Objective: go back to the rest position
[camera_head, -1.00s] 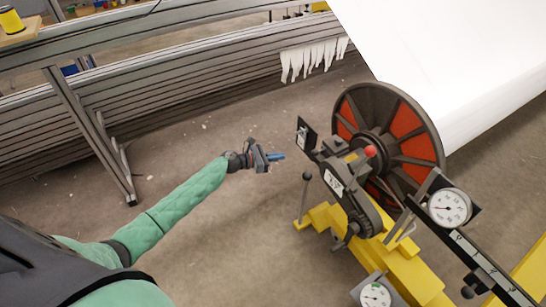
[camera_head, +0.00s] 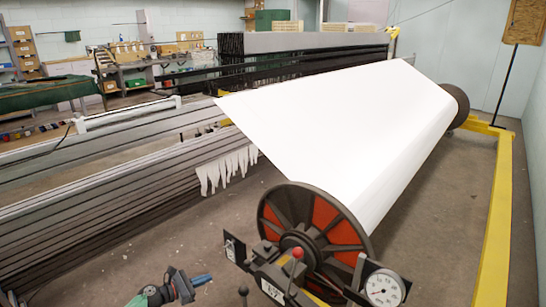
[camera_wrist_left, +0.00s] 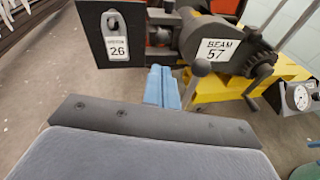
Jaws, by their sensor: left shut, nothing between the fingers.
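My left gripper (camera_head: 202,280) shows at the bottom of the head view, its blue fingers together and empty. It is in the air just left of the beam stand's lever and black plates, apart from them in that view. In the left wrist view the blue fingers (camera_wrist_left: 162,88) are closed side by side. They point toward the stand's machinery, below a dark plate (camera_wrist_left: 88,35) marked 26 and left of a label (camera_wrist_left: 216,50) reading BEAM 57. Most of my left arm is cut off below the head view. My right gripper is in neither view.
The warp beam's dark flange with red panels (camera_head: 337,220) stands right of my left gripper. A white sheet (camera_head: 350,130) stretches back from it. Grey slatted rails (camera_head: 90,215) run along the left; floor between is open.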

